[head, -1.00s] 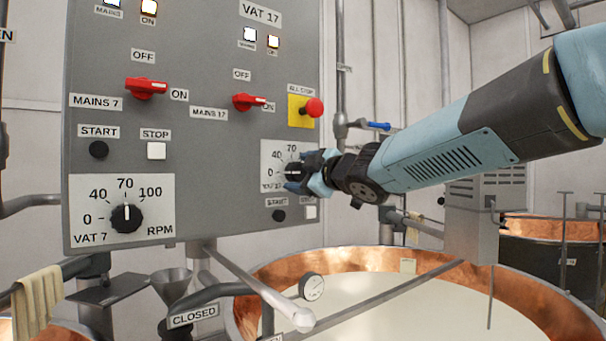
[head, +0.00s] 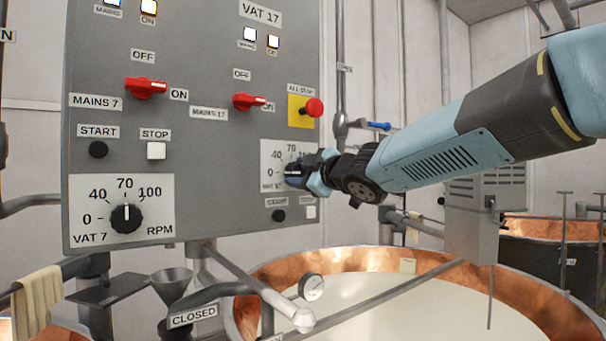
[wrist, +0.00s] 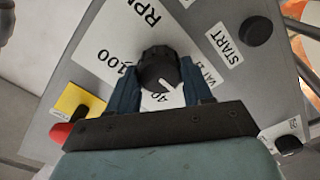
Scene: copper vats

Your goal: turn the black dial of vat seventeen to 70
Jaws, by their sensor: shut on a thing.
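The black dial of vat seventeen (wrist: 155,66) is on its white scale plate (head: 271,157), at the right of the grey panel in the head view. My gripper (head: 294,172) is at this dial and mostly hides it there. In the wrist view my gripper (wrist: 157,70) has one blue finger on each side of the dial, shut on it. The dial's white pointer line points down and right in that view, just to the right of the 40 mark. The 100 mark shows at the left; 70 and 0 are hidden by the fingers there.
The vat 7 dial (head: 126,218) is at the panel's lower left. A red all-stop button (head: 314,107) sits above my gripper. The start button (head: 278,215) and a white button (head: 311,212) are just below it. A copper vat (head: 258,290) stands below.

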